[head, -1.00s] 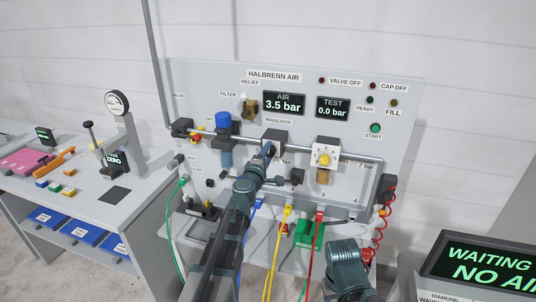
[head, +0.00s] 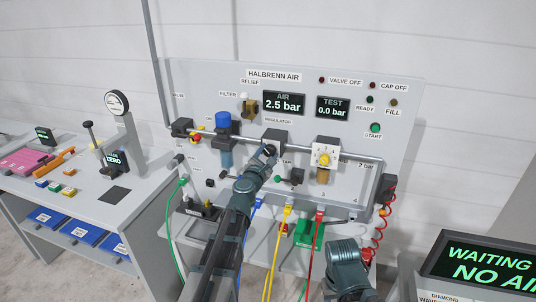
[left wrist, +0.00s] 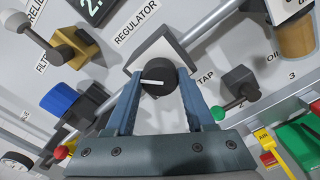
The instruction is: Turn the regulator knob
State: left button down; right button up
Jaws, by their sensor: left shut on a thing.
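The regulator is a grey block (head: 274,137) on the panel's pipe, and its label shows above it. Its black round knob (left wrist: 158,82) has a white pointer line and faces the left wrist camera. My left gripper (head: 268,152) reaches the knob from the front. In the left wrist view its two blue fingers (left wrist: 160,80) lie on either side of the knob and are shut on it. In the head view the gripper hides most of the knob. The AIR display (head: 284,103) reads 2.5 bar.
A tap with a green ball (left wrist: 218,113) sits right of the fingers, and a relief part with a white ball (left wrist: 15,21) is at the upper left. The blue-topped filter (head: 223,121) stands left of the regulator. The TEST display (head: 332,107) reads 0.0 bar.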

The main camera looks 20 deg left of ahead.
pick_arm(q)
jog(key=shift+s+n, duration=0.1)
jog(key=shift+n, duration=0.9)
jog(key=shift+c, duration=1.3)
grip_release()
